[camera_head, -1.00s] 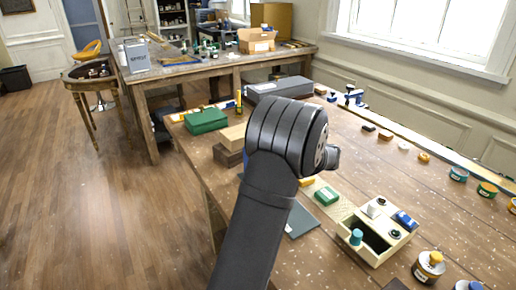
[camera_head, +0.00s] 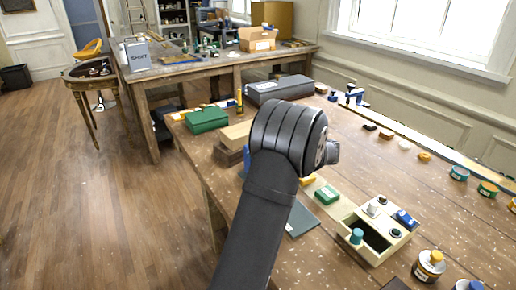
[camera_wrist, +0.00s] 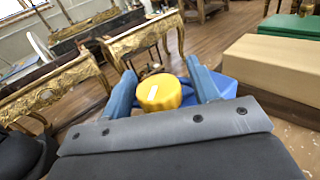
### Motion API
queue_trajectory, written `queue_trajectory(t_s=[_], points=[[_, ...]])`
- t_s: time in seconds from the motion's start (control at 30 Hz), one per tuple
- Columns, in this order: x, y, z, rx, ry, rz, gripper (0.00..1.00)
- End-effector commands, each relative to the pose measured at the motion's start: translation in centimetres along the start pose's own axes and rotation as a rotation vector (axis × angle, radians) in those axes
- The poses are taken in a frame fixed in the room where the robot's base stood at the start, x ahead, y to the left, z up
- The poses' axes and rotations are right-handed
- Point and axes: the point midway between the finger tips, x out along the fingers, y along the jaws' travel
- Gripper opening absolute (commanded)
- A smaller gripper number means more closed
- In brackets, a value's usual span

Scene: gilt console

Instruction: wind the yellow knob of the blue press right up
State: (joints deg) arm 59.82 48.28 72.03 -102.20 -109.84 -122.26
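The yellow knob (camera_wrist: 160,93) shows in the wrist view, round with a ribbed edge and a white mark on top. My gripper (camera_wrist: 160,72) has its two blue fingers on either side of the knob, with a small gap showing on the right, so it looks open around it. Part of the blue press (camera_wrist: 226,84) shows beside and behind the right finger; the rest is hidden by the gripper. In the head view my own arm hides the knob and nearly all of the press, leaving only a sliver of blue (camera_head: 245,160).
A tan block (camera_wrist: 280,68) lies close to the right of the press in the wrist view, with a green box (camera_wrist: 290,25) beyond. In the head view, a cream tray (camera_head: 378,240) and jars (camera_head: 429,265) stand at the right. The gilt console (camera_head: 92,72) is at the left.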

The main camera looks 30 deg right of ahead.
Motion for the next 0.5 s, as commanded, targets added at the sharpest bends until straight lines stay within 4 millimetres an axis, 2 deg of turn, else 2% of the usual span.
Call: queue_trajectory(t_s=[0.27,0.37,0.5], points=[[-0.3,0.0,0.1,-0.002,0.000,-0.001,0.55],[-1.4,-0.1,0.1,-0.002,0.000,-0.003,0.55],[-3.8,-0.1,0.1,-0.004,0.000,-0.004,0.55]])
